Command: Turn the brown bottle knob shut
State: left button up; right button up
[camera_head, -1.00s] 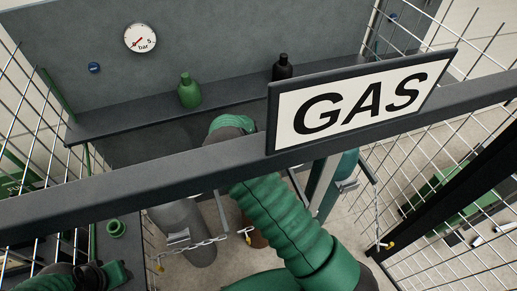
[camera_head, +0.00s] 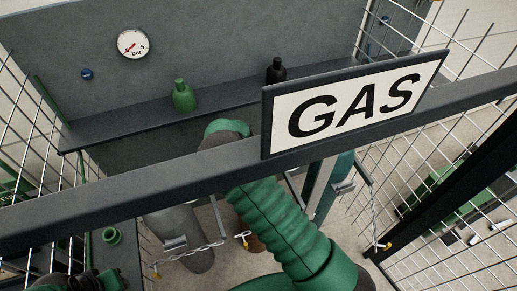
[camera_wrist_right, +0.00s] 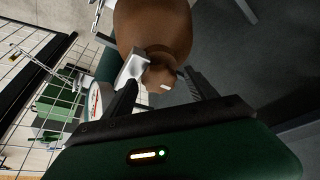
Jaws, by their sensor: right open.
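The brown bottle (camera_wrist_right: 152,25) fills the top middle of the right wrist view, with a brown knob (camera_wrist_right: 160,72) at its near end and a silver fitting (camera_wrist_right: 132,68) beside it. My right gripper (camera_wrist_right: 163,90) is open, with one dark finger on each side of the knob; I cannot tell whether either touches it. In the head view only a strip of the brown bottle (camera_head: 254,237) shows behind my green-sleeved right arm, and the right gripper is hidden behind the beam. Part of my left arm shows at the bottom left, but its gripper fingers cannot be made out.
A dark beam with a GAS sign (camera_head: 352,103) crosses above my right arm. A grey bottle (camera_head: 188,245) with a chain (camera_head: 205,247) stands left of the brown one, and a teal bottle (camera_head: 338,178) right. A shelf (camera_head: 130,122) holds green and black bottles. Wire mesh flanks both sides.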

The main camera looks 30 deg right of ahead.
jog(key=n+y+b, duration=0.1)
jog(key=n+b, duration=0.2)
jog(key=b, duration=0.1)
jog(key=n+t+y+b, duration=0.1)
jog(key=n+b, duration=0.3)
jog(key=d+n+t+y+b, duration=0.1)
jog(key=n+b, duration=0.3)
jog(key=shift+s+d+f+y+b, duration=0.1)
jog(key=shift+s+f+y+b, duration=0.1)
jog(key=shift+f+y+b, duration=0.2)
jog(key=n, duration=0.1)
jog(key=n+y, duration=0.1)
jog(key=n, duration=0.1)
jog(key=shift+r+b, duration=0.25)
jog(key=shift+b, duration=0.05)
jog(key=s+d+r, duration=0.1)
jog(key=s+r, duration=0.2)
jog(key=r, duration=0.5)
jog(key=s+d+r+n, duration=0.1)
jog(key=s+r, duration=0.2)
jog(key=r, duration=0.5)
jog(key=shift+f, duration=0.15)
